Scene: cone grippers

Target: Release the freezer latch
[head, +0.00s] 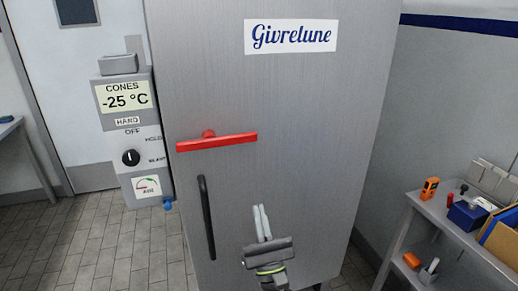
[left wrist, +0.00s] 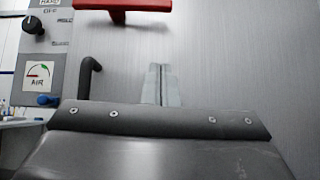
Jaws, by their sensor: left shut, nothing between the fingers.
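The freezer (head: 290,120) is a tall brushed-metal cabinet with a "Givrelune" label. Its latch is a red bar (head: 217,142) lying nearly level across the left part of the door. The latch also shows at the top of the left wrist view (left wrist: 127,6). A dark upright door handle (head: 206,217) is below it. My left gripper (head: 261,220) is shut and empty in front of the door, lower and to the right of the latch and apart from it. Its closed fingers also show in the left wrist view (left wrist: 158,84). My right gripper is not in view.
A grey control box (head: 130,135) with a -25 °C display, a knob and an air gauge stands left of the freezer. A shelf unit (head: 450,222) with tools and boxes is at the right. The tiled floor at the left is clear.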

